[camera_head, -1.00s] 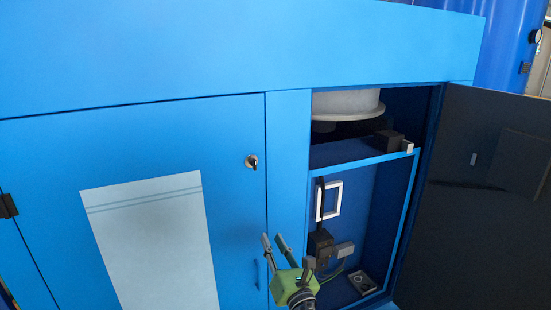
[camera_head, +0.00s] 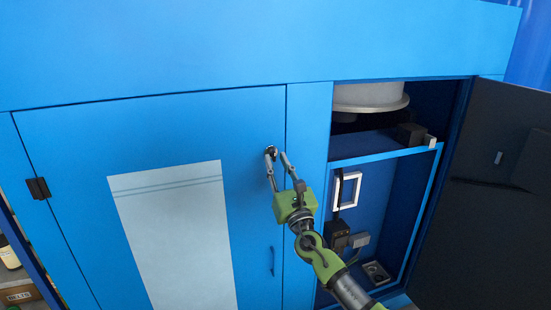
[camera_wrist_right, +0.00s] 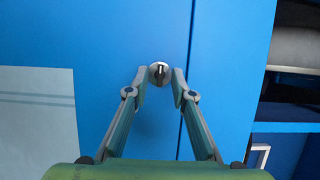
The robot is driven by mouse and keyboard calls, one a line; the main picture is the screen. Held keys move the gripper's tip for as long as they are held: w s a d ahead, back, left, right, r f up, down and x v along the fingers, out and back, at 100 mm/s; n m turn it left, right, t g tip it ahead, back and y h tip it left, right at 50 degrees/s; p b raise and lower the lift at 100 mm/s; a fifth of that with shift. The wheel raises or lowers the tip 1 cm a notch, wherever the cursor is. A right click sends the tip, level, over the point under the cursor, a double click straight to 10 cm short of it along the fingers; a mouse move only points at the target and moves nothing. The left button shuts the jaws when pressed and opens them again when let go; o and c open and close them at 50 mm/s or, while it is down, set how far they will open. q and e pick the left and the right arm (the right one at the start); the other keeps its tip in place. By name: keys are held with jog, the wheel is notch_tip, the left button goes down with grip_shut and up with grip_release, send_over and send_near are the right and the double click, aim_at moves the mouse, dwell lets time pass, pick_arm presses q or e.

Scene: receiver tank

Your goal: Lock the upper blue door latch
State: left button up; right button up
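The upper latch (camera_head: 271,150) is a small round metal lock near the right edge of the closed blue door (camera_head: 70,150). In the right wrist view the latch (camera_wrist_right: 158,73) has a dark upright tab in its middle. My right gripper (camera_head: 277,156) is at the latch, and its fingertips partly cover it in the head view. In the right wrist view the fingers (camera_wrist_right: 160,76) are apart, one on each side of the latch. I cannot tell whether they touch it. My left gripper is not in view.
A dark handle (camera_head: 272,261) sits lower on the same door. Right of it, an open compartment holds a grey round vessel (camera_head: 370,97) and a white frame (camera_head: 347,190). A dark door (camera_head: 480,200) stands open at the far right. A shelf with boxes (camera_head: 20,294) shows at lower left.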

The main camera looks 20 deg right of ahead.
jog(key=shift+x, duration=0.85)
grip_shut()
